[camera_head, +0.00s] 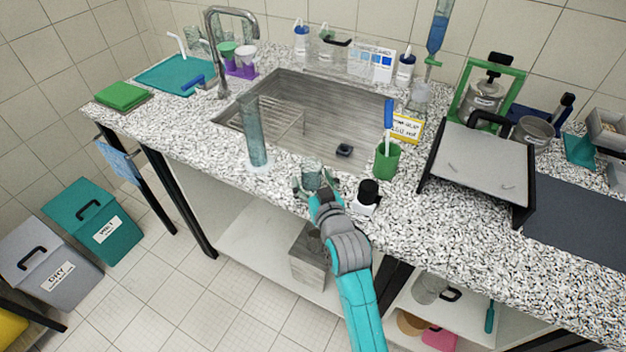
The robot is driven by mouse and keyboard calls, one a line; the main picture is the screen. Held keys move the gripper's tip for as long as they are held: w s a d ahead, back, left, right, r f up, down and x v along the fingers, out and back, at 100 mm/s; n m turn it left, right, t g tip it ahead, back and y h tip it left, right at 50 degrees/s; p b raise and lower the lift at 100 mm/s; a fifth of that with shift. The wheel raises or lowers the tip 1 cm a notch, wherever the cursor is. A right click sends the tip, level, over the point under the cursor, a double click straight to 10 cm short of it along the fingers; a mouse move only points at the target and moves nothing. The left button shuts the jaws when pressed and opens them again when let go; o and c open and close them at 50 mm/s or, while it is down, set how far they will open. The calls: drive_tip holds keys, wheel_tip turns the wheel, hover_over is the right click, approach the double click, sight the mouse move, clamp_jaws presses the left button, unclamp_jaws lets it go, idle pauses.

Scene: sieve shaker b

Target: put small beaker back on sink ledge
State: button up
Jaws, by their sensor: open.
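A small clear glass beaker (314,174) shows at the tip of my arm, on the front strip of the speckled counter before the sink. My gripper (315,187) is open at the beaker, with its fingers around or just beside it. The arm hides part of the beaker, and I cannot tell whether the fingers touch it. The sink ledge (285,180) is the narrow counter strip between the steel sink (320,125) and the counter's front edge.
A tall glass cylinder (255,135) stands left of my gripper. A black-capped white bottle (366,198) and a green cup (387,160) holding a brush stand close on the right. A black-framed grey panel (485,165) stands farther right.

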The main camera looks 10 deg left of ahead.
drive_tip(key=v, duration=1.2)
idle(0.3)
